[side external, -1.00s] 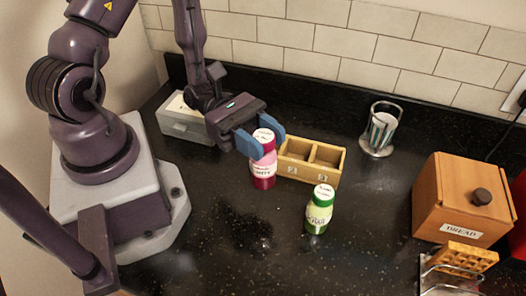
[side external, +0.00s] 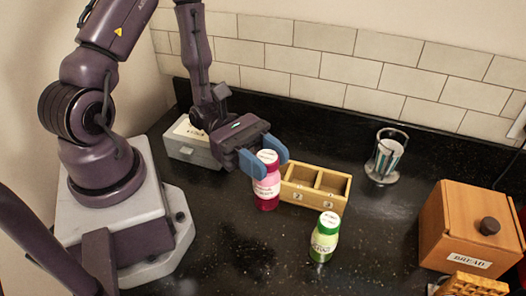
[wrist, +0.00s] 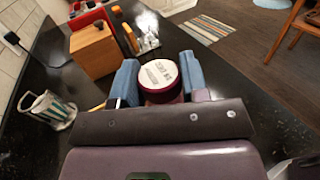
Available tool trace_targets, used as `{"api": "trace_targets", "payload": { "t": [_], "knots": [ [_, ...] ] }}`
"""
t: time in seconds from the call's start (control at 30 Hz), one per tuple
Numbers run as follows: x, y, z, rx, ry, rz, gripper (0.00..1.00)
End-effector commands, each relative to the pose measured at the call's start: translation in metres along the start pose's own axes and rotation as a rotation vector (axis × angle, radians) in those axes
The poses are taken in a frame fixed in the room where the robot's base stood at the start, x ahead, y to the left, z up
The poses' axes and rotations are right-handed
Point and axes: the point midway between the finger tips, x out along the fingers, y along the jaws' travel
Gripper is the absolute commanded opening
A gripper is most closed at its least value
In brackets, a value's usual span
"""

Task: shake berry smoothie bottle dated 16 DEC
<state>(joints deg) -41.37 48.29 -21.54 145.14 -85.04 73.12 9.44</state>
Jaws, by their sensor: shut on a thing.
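The berry smoothie bottle (side external: 267,190) is upright, with a pink and dark red body and a white-topped red cap. My gripper (side external: 266,160) is shut around its upper part, one blue finger on each side. In the wrist view the bottle's cap (wrist: 159,73) shows between the fingers, with print too small to read surely. I cannot tell whether its base touches the counter. A second bottle (side external: 325,238), green with a white-topped green cap, stands apart to the front right. Its date is not readable.
A wooden box with numbered compartments (side external: 316,187) sits just right of the held bottle. A grey box (side external: 192,147) is behind my gripper. A glass holder (side external: 385,157), a bread box (side external: 468,230) and a toast rack (side external: 470,286) are at the right. The front middle counter is clear.

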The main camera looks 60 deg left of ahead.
Motion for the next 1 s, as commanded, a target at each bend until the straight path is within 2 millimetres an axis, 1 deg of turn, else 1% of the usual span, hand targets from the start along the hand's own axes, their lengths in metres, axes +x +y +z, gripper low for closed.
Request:
{"api": "trace_targets", "payload": {
  "t": [0.03,0.07,0.13,0.17,0.2,0.23,0.3,0.33,0.37,0.43,0.8,0.83,0.9,0.93,0.97,1.0],
  "knots": [
    [0.012,-0.005,0.000,-0.005,-0.002,-0.004,0.00],
    [0.009,-0.003,-0.001,0.000,0.002,0.004,0.00],
    [-0.025,0.012,-0.001,0.009,0.010,0.022,0.00],
    [-0.036,0.015,-0.001,0.009,0.009,0.020,0.00],
    [-0.041,0.016,-0.001,0.004,0.005,0.012,0.00],
    [-0.034,0.012,0.000,0.000,0.000,0.002,0.00],
    [0.002,-0.003,0.000,-0.008,-0.004,-0.011,0.00],
    [0.010,-0.005,0.000,-0.007,-0.003,-0.008,0.00],
    [0.012,-0.005,0.000,-0.003,-0.001,-0.002,0.00],
    [0.010,-0.002,-0.001,0.001,0.003,0.006,0.00],
    [0.007,-0.001,-0.001,0.002,0.003,0.007,0.00],
    [-0.004,0.004,-0.001,0.005,0.005,0.015,0.00],
    [-0.036,0.015,-0.001,0.009,0.009,0.020,0.00],
    [-0.041,0.016,-0.001,0.005,0.006,0.014,0.00],
    [-0.038,0.014,-0.001,0.002,0.002,0.006,0.00],
    [-0.018,0.005,0.000,-0.005,-0.004,-0.008,0.00]
  ]
}}
